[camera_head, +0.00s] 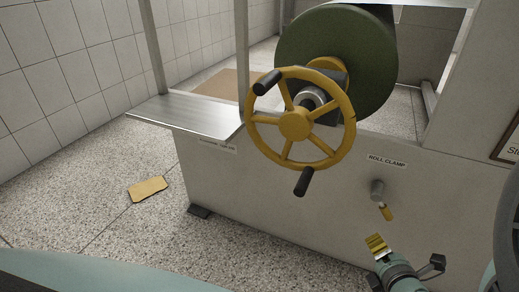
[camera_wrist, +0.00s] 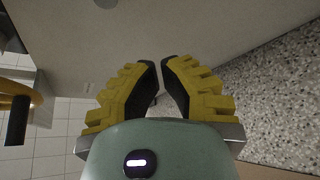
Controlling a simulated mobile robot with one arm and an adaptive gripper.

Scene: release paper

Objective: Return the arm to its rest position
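My gripper (camera_head: 377,245) is at the lower right of the head view, in front of the machine's panel and below the roll clamp lever (camera_head: 386,212), apart from it. In the wrist view its two yellow fingers with black pads (camera_wrist: 161,63) have their tips drawn close together, with only a thin gap and nothing between them. The wrist of my arm shows just below the fingers. The rest of my arm is mostly out of view.
The machine (camera_head: 270,200) carries a yellow handwheel (camera_head: 294,124) with black grips and a dark green roll (camera_head: 365,60). A metal shelf (camera_head: 190,112) juts out left. A yellowish flat piece (camera_head: 148,188) lies on the speckled floor, which is otherwise clear at left.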

